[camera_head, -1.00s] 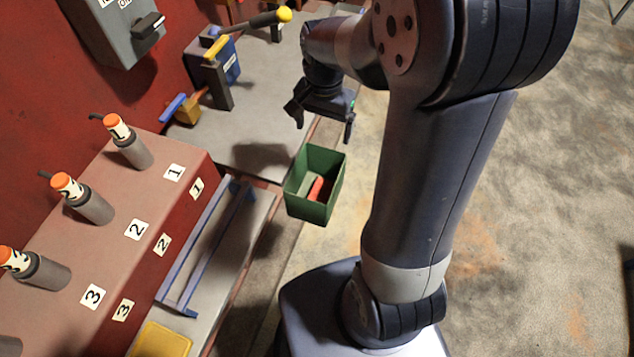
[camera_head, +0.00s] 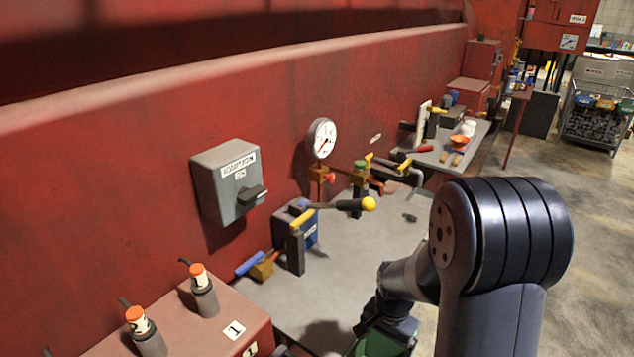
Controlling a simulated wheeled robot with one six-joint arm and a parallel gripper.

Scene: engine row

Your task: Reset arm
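My gripper (camera_head: 388,328) is at the lower middle of the head view, at the front edge of the grey bench (camera_head: 345,250). It is seen from behind and partly hidden by my own arm, so its fingers do not show clearly. A green bin (camera_head: 375,345) shows just below it, cut off by the bottom edge. The inside of the bin is hidden.
A lever with a yellow knob (camera_head: 368,204) sticks out over the bench. A grey switch box (camera_head: 228,182) and a round gauge (camera_head: 322,138) are on the red wall side. Orange-topped cylinders (camera_head: 204,290) stand at lower left. Open floor lies at right.

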